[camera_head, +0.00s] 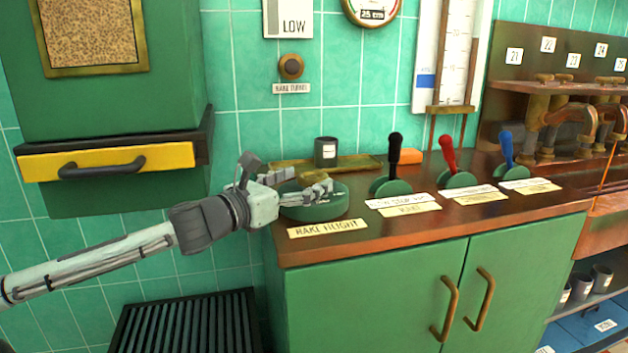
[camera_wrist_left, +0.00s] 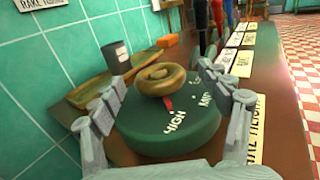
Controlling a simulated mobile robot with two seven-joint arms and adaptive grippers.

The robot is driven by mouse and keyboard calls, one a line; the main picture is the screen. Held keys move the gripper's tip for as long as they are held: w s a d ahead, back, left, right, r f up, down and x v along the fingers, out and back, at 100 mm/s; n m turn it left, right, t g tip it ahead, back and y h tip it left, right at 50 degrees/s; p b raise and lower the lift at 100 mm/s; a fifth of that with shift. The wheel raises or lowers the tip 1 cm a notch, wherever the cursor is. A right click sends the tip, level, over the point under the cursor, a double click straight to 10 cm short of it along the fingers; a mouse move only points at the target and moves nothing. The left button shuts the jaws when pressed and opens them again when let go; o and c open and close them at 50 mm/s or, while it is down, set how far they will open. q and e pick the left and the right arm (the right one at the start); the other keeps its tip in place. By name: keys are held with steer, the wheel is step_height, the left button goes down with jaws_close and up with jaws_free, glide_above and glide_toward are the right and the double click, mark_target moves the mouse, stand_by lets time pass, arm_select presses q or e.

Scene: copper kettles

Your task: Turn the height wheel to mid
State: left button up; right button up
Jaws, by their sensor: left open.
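The height wheel is a brass ring-shaped knob (camera_wrist_left: 160,80) on a round green base (camera_wrist_left: 165,138); the base also shows in the head view (camera_head: 315,210). The base carries white words, HIGH at the near side and MID to its right; a third word is partly hidden. A red pointer (camera_wrist_left: 168,103) under the knob points toward HIGH. My left gripper (camera_head: 308,186) is open over the wheel. In the left wrist view its fingers (camera_wrist_left: 170,100) stand on both sides of the knob, apart from it. My right gripper is not in view.
A yellow RAKE HEIGHT plate (camera_head: 327,228) lies before the wheel on the wooden counter. A dark cup (camera_head: 326,152) and brass tray stand behind it. Black (camera_head: 394,150), red (camera_head: 447,153) and blue (camera_head: 507,149) levers stand to the right. A yellow drawer (camera_head: 108,162) is at left.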

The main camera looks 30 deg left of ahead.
mark_target(314, 174)
arm_select(q)
steer(key=shift+w+r, duration=0.15)
steer(key=shift+w, duration=0.35)
steer(key=shift+w+d, duration=0.15)
steer(key=shift+w, duration=0.9)
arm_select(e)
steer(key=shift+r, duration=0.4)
arm_select(q)
steer(key=c, duration=1.2)
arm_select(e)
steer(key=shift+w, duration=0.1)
